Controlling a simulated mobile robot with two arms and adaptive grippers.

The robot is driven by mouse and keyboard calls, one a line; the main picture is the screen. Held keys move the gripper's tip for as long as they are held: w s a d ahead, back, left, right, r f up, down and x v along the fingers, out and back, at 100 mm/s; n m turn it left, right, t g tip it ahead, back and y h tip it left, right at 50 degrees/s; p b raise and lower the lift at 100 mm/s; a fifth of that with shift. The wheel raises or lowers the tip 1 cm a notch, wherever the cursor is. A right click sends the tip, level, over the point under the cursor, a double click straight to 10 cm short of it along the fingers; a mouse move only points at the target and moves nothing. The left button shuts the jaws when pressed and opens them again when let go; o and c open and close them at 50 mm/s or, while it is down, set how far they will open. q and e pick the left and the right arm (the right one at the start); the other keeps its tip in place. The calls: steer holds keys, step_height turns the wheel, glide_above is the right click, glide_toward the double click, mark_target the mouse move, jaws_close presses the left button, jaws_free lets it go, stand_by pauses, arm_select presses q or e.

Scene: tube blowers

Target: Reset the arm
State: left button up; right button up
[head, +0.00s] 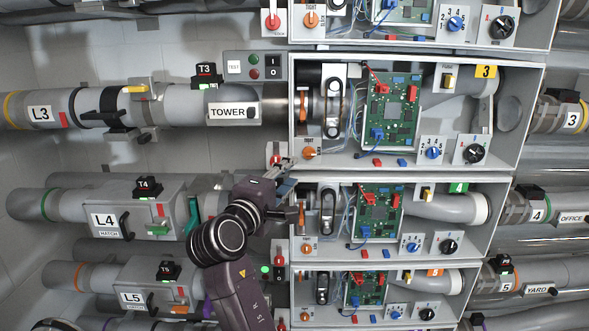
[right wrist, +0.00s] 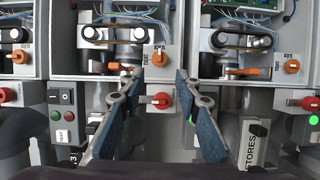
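My right gripper (head: 284,176) is in front of the left edge of the blower boxes, between the row 3 box (head: 420,165) and the row 4 box (head: 400,255). In the right wrist view my right gripper (right wrist: 159,80) is open, its blue-padded fingers apart with nothing held. A red rotary knob (right wrist: 160,101) shows between the fingers, and I cannot tell how far behind them it is. My right arm (head: 222,240) comes up from the bottom of the head view and is bent. My left gripper is not in view.
Pipes with the TOWER label (head: 232,111), L4 hatch (head: 108,221) and L5 hatch (head: 135,298) lie left of the boxes. A small switch panel (head: 254,66) is above. Open boxes hold circuit boards (head: 392,110), wires and knobs. Orange handles (right wrist: 245,71) are close beyond the fingers.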

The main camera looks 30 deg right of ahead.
stand_by(0.5)
steer(key=w+a+f+n+t+y, duration=0.1)
steer(key=w+a+f+n+y, duration=0.2)
steer(key=f, duration=1.1)
steer(key=w+a+f+n+y, duration=0.1)
steer(key=w+a+f+y, duration=0.3)
steer(key=f, duration=0.9)
steer(key=s+a+f+g+y, duration=0.1)
steer(key=s+a+f, duration=0.1)
steer(key=f, duration=0.6)
steer(key=s+a+f+y, duration=0.2)
steer(key=f, duration=0.6)
steer(key=s+a+f+m+g+y, duration=0.1)
steer(key=s+f+m+g+y, duration=0.15)
steer(key=s+f, duration=1.25)
steer(key=s+a+f+m+g+y, duration=0.1)
steer(key=s+f+g, duration=0.3)
steer(key=s+f, duration=1.2)
steer(key=s+d+f+m+g, duration=0.1)
steer(key=s+f, duration=0.2)
steer(key=s, duration=0.5)
steer(key=s+d+f+m+g, duration=0.1)
steer(key=s+f, duration=0.3)
steer(key=s, duration=0.5)
steer(key=s+d+f+m+g+y, duration=0.1)
steer(key=s+f+m, duration=0.2)
steer(key=s, duration=0.6)
steer(key=shift+s+d+f, duration=0.2)
steer(key=shift+s+f, duration=0.05)
steer(key=shift+f, duration=0.1)
